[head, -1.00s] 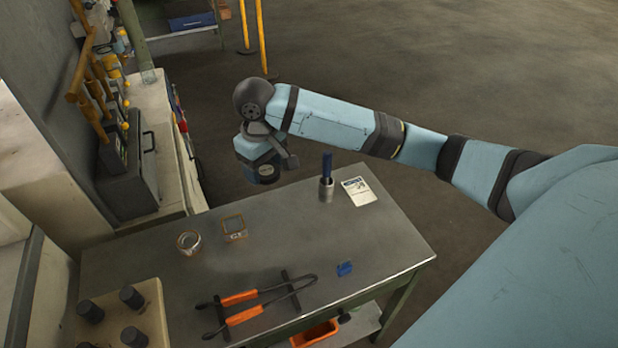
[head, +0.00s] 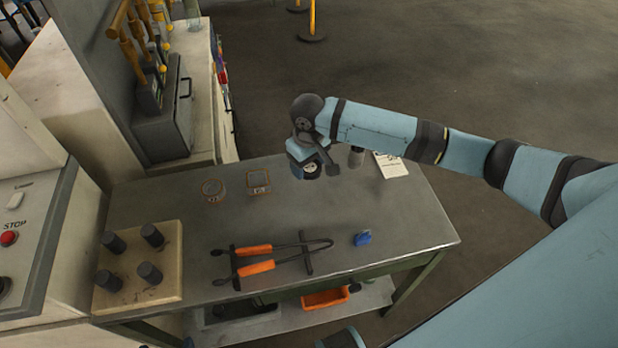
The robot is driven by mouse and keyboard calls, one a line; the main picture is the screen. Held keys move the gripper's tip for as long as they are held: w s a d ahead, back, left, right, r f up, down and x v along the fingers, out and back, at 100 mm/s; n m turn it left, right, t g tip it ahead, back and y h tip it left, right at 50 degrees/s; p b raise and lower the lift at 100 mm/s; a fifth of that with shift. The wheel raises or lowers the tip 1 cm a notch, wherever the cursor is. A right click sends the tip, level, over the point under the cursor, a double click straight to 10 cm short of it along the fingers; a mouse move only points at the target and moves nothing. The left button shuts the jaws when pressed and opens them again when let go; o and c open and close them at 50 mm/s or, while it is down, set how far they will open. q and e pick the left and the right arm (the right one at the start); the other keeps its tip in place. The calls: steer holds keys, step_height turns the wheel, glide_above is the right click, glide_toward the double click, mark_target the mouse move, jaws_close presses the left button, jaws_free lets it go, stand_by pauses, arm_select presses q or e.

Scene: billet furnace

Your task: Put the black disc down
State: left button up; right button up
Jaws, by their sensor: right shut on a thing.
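My right gripper (head: 309,172) points down over the back part of the grey workbench (head: 388,222). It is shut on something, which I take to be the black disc. The fingers and the disc are mostly hidden beneath the wrist, and I cannot tell whether the disc touches the bench top. My left gripper is not in view.
A grey cylinder (head: 356,157) and a white card (head: 391,165) lie close right of the gripper. A round ring (head: 213,190) and square frame (head: 258,181) are left. Orange-handled tongs (head: 262,258), a blue block (head: 362,239) and a beige peg board (head: 139,268) are nearer.

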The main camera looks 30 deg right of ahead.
mark_target(309, 184)
step_height(309, 184, down, 6)
steer(key=shift+r, duration=0.1)
stand_by(0.4)
steer(key=o, duration=1.1)
steer(key=shift+o, duration=0.2)
